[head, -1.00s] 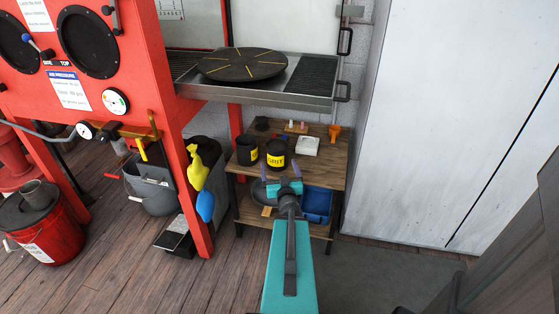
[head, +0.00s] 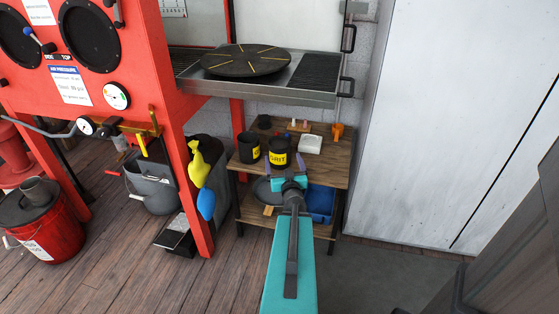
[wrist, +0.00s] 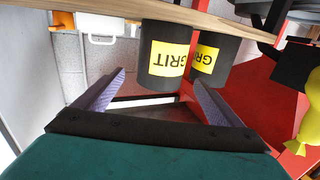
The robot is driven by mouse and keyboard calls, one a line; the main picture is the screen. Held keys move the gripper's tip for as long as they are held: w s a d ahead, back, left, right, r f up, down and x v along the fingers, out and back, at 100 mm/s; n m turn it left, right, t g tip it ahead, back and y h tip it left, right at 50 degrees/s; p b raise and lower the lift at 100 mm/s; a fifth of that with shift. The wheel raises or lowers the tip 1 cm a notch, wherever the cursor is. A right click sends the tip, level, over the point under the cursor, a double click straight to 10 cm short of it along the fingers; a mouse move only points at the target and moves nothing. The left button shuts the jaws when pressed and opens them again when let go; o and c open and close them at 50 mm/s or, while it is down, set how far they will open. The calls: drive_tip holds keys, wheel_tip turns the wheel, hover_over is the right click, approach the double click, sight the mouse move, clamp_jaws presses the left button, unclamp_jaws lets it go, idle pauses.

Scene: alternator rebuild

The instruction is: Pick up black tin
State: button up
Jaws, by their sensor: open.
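Two black tins with yellow labels stand upright on a small wooden table. The right tin (head: 280,153) reads "GRIT"; the left tin (head: 249,149) is beside it, slightly apart. My gripper (head: 285,167) is open and empty in front of the right tin, its two purple fingers apart. The wrist view looks upside down. There the nearer GRIT tin (wrist: 165,52) lies ahead between the open fingers (wrist: 160,88), not visibly touched.
The wooden table (head: 335,172) also holds a white box (head: 310,144), a small dark cup (head: 264,122) and an orange item (head: 337,131). A blue bin (head: 320,203) sits on its lower shelf. A metal tray (head: 320,97) overhangs behind. A red cabinet leg (head: 184,170) stands left.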

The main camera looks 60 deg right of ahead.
sight(279, 142)
drive_tip(key=shift+w+d+f+b, duration=0.1)
drive_tip(key=shift+w+d+b, duration=0.4)
drive_tip(key=shift+b, duration=0.8)
drive_tip(key=shift+w+d+b, duration=0.1)
drive_tip(key=shift+d+b, duration=0.1)
drive_tip(key=shift+b, duration=0.35)
drive_tip(key=b+x, duration=0.1)
drive_tip(key=b, duration=0.2)
drive_tip(key=shift+w+d+b, duration=0.25)
drive_tip(key=shift+w+b, duration=0.05)
drive_tip(key=shift+b, duration=0.05)
drive_tip(key=shift+w+d+b, duration=0.25)
drive_tip(key=shift+d+b, duration=0.1)
drive_tip(key=shift+b, duration=0.75)
drive_tip(key=shift+x, duration=1.5)
drive_tip(key=shift+b, duration=0.3)
drive_tip(key=shift+b+x, duration=0.85)
drive_tip(key=shift+x, duration=1.75)
